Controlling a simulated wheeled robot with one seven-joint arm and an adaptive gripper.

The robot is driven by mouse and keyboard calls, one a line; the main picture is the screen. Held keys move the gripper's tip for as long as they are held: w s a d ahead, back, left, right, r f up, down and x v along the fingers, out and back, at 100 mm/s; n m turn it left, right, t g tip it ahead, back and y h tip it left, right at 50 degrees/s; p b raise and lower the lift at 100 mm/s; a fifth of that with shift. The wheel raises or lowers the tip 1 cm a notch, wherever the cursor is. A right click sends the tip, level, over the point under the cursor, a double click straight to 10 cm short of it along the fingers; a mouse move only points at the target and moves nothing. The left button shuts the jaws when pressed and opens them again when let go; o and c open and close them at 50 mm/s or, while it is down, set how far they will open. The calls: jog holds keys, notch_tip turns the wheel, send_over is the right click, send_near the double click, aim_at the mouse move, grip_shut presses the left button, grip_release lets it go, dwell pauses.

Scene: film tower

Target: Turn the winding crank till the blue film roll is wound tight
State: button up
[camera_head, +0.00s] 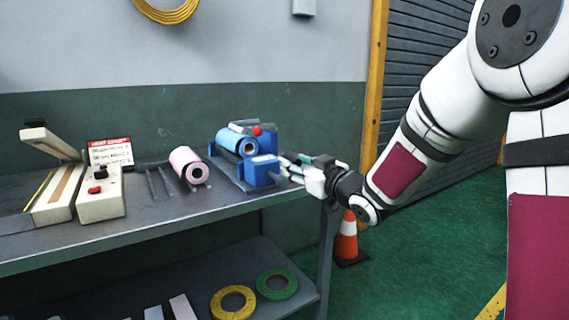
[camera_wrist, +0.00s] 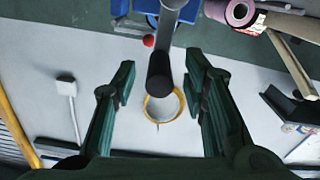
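The blue film roll (camera_head: 235,141) sits in the blue winder (camera_head: 262,172) at the right end of the bench. The winder's crank has a grey arm (camera_wrist: 171,17) and a dark cylindrical handle (camera_wrist: 160,72), clear in the wrist view. My gripper (camera_head: 293,167) is beside the winder's right side. In the wrist view its two green-black fingers (camera_wrist: 161,88) are spread, one on each side of the handle, with a visible gap on both sides. In the head view my gripper largely covers the crank. How tight the film is cannot be told.
A pink roll (camera_head: 188,166) lies left of the winder on the grey bench (camera_head: 150,220). A sealer-like device (camera_head: 98,195) and a red-white sign (camera_head: 110,152) stand further left. Yellow (camera_head: 217,304) and green (camera_head: 268,293) tape rings lie on the lower shelf. An orange cone (camera_head: 346,240) stands on the floor.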

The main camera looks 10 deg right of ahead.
jog(key=shift+b+x, duration=0.4)
jog(key=shift+x, duration=2.4)
jog(key=shift+c, duration=0.6)
grip_shut()
jog(key=shift+d, duration=0.1)
